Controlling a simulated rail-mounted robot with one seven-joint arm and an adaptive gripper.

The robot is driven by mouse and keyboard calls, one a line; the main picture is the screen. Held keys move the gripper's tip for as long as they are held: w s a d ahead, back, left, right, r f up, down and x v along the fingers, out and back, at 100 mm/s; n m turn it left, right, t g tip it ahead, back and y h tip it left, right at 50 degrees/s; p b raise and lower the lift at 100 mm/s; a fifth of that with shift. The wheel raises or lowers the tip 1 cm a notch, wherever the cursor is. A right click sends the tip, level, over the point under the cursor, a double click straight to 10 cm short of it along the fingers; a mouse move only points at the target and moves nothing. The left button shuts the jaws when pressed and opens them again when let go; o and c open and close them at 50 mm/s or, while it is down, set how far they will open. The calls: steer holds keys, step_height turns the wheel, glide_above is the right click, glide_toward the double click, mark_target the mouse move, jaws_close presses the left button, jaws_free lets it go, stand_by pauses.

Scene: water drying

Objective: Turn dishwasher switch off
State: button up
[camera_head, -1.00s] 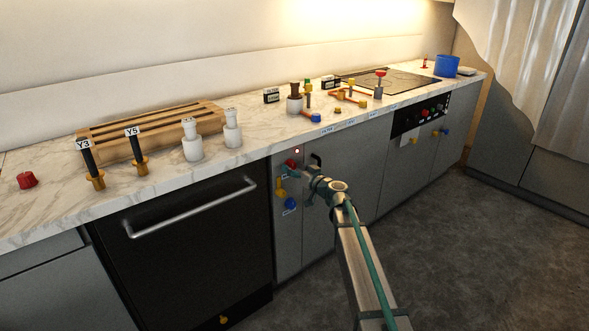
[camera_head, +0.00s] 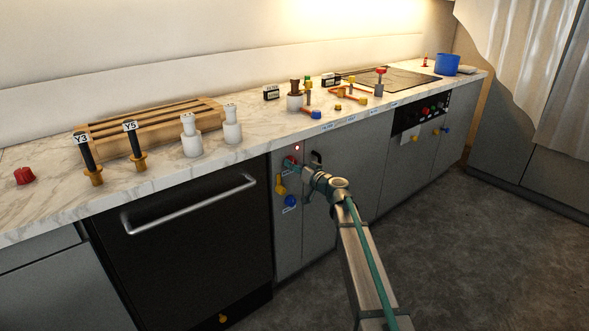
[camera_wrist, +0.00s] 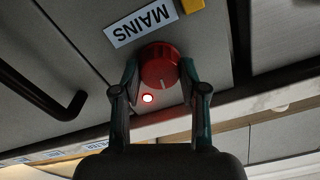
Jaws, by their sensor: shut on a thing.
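A red round knob (camera_wrist: 158,62) sits on a grey cabinet panel (camera_head: 287,235) beside the black dishwasher (camera_head: 195,240). A label reading MAINS (camera_wrist: 141,24) appears upside down next to the knob in the wrist view. A small red light (camera_wrist: 148,99) glows beside the knob. My gripper (camera_wrist: 160,68) has one finger on each side of the knob and is shut on it. In the head view my gripper (camera_head: 296,164) covers much of the knob. A white mark shows on the knob's face.
A yellow valve handle (camera_head: 281,186) and a blue knob (camera_head: 290,201) are below the red knob. A dark bar handle (camera_wrist: 40,92) is close to my gripper. The marble counter (camera_head: 255,135) juts out above and carries several items.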

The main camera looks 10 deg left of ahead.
steer(key=shift+m+b, duration=0.6)
steer(key=shift+m, duration=7.3)
steer(key=shift+f, duration=0.1)
steer(key=o, duration=1.1)
steer(key=shift+o, duration=0.2)
steer(key=shift+d, duration=0.1)
steer(key=v, duration=1.2)
